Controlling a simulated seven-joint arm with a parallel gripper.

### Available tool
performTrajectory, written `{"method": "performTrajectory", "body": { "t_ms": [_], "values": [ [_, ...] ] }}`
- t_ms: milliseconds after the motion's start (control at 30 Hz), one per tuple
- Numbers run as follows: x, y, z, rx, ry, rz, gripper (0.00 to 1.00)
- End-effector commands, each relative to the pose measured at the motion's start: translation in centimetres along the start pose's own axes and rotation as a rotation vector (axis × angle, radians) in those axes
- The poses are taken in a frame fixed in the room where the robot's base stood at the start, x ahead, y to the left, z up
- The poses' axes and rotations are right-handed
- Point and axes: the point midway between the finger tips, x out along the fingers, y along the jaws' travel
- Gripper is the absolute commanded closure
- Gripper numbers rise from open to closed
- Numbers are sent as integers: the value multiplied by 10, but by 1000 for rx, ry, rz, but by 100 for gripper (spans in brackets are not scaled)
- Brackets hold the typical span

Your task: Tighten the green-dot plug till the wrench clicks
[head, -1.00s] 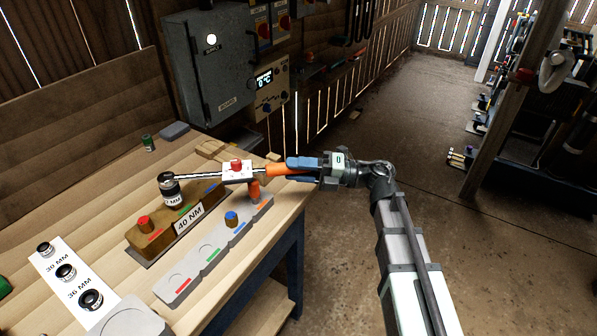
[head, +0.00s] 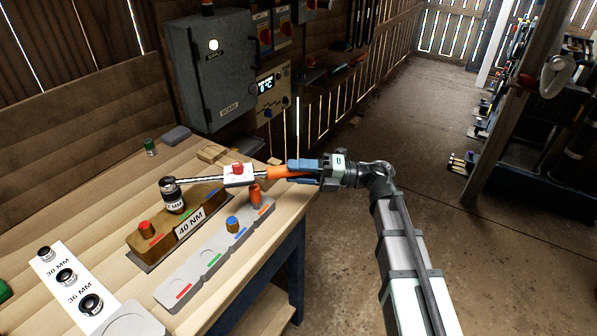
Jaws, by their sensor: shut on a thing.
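My gripper (head: 297,166) is shut on the orange handle of the torque wrench (head: 270,173), at the bench's right edge. The wrench lies nearly level, its steel shaft running left through a white box with a red knob. Its far end meets a dark socket (head: 173,196) with a white "MM" label, its number hard to read. The socket stands on the brown block (head: 140,243), beside the green stripe (head: 187,209). The plug at that stripe is hidden under the socket. A red plug (head: 145,229) sits at the red stripe. The block's front reads "40 NM".
Several spare sockets stand on a white strip (head: 58,261) at left. A grey cabinet (head: 212,70) stands behind.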

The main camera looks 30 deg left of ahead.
Motion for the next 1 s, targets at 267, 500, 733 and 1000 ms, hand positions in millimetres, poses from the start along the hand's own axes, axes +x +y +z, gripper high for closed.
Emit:
{"method": "performTrajectory", "body": {
  "t_ms": [267, 500, 733, 1000],
  "values": [
    [1, 12, 2, 1, 1, 7, 100],
    [2, 23, 4, -1, -1, 7, 100],
    [2, 32, 6, 0, -1, 6, 100],
    [4, 44, 9, -1, -2, 6, 100]
  ]
}}
